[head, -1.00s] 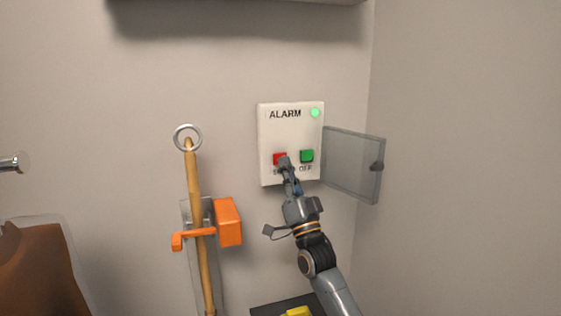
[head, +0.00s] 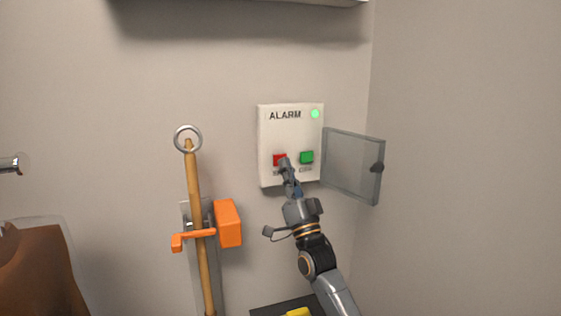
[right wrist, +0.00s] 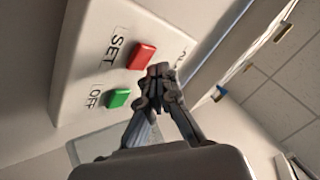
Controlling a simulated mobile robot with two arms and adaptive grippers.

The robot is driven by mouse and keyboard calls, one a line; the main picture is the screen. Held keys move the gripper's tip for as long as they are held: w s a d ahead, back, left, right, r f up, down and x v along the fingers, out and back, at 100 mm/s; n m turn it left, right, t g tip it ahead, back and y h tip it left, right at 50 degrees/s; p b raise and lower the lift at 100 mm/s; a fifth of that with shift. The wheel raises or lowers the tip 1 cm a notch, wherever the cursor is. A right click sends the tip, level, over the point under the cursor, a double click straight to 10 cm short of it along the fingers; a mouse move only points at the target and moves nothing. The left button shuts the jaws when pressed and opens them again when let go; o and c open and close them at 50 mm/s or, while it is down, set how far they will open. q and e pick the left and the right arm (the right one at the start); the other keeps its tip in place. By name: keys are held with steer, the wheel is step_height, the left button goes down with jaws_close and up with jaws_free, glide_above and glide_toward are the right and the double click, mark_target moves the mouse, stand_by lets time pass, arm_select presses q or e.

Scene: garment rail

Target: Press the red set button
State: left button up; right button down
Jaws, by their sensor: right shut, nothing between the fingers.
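The white alarm box (head: 290,133) is on the back wall, with a lit green lamp (head: 315,114) at its top right. The red set button (head: 279,160) is at its lower left, and the green off button (head: 307,157) is to its right. My right gripper (head: 284,163) is shut and empty, its tips overlapping the red button's lower right edge in the head view. In the right wrist view the red button (right wrist: 142,56) stands just beyond and left of the fingertips (right wrist: 159,72); I cannot tell whether they touch. My left gripper is not in view.
A clear cover (head: 352,165) stands open to the right of the box, near the side wall. A wooden pole (head: 198,230) with a ring on top stands left, in an orange holder (head: 228,222). A brown garment (head: 38,272) is at the lower left.

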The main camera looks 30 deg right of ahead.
steer(key=shift+w, duration=0.15)
steer(key=shift+w+d+b, duration=0.15)
steer(key=shift+w+b, duration=0.15)
steer(key=shift+w, duration=0.35)
stand_by(0.8)
stand_by(0.3)
steer(key=shift+s, duration=0.8)
steer(key=shift+a, duration=0.2)
steer(key=shift+s+a+p, duration=0.2)
steer(key=shift+s+p, duration=0.15)
steer(key=shift+s, duration=0.45)
steer(key=shift+s+a+p, duration=0.15)
steer(key=shift+s+p, duration=0.15)
steer(key=shift+s, duration=0.5)
steer(key=shift+s+a+p, duration=0.2)
steer(key=shift+s+p, duration=0.15)
steer(key=shift+s, duration=0.45)
